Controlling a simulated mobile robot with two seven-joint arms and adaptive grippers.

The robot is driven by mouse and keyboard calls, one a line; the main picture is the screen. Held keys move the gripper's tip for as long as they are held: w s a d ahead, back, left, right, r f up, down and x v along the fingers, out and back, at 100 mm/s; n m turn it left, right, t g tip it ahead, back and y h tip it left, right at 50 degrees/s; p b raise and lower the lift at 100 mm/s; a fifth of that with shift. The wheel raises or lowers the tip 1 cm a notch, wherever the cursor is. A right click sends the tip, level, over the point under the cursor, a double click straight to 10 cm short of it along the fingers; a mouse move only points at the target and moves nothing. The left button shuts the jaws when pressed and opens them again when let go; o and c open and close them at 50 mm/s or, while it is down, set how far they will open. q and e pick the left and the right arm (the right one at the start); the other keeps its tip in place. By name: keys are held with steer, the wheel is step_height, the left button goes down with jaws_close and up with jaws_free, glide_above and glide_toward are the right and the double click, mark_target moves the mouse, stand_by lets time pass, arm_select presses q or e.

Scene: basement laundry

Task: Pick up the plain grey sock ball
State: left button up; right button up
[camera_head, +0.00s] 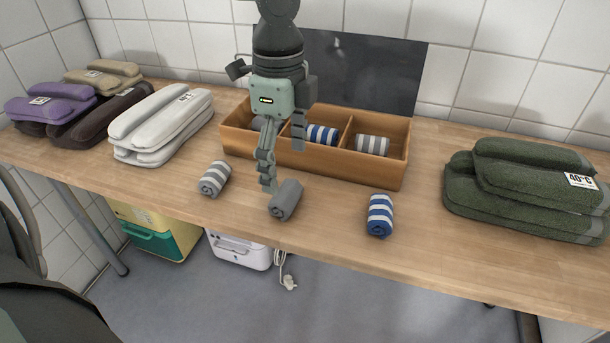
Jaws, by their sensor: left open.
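The plain grey sock ball (287,201) lies on the wooden table near its front edge. My left gripper (284,168) reaches down from above, open, with one finger tip just behind and left of the sock ball and the other finger further back, in front of the box. Nothing is between the fingers that I can make out. I cannot tell whether the near finger touches the sock ball. My right gripper is not in view.
A grey-striped sock ball (214,178) lies left, a blue-striped one (380,216) right. Behind stands a wooden divided box (345,173) holding striped sock balls. Folded towels are stacked white (160,122), purple (50,105) and green (520,190). Bare table (335,215) lies between the sock balls.

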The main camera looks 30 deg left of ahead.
mark_target(284, 189)
arm_select(q)
steer(key=shift+w+f, duration=0.1)
steer(key=shift+f, duration=0.05)
steer(key=f, duration=0.2)
steer(key=shift+s+f, duration=0.2)
steer(key=shift+f, duration=0.1)
steer(key=f, duration=0.3)
steer(key=shift+w+a+f+b, duration=0.15)
steer(key=shift+a+f+b, duration=0.2)
steer(key=shift+a, duration=0.05)
steer(key=shift+f, duration=0.5)
steer(key=shift+w, duration=0.1)
steer(key=c, duration=1.3)
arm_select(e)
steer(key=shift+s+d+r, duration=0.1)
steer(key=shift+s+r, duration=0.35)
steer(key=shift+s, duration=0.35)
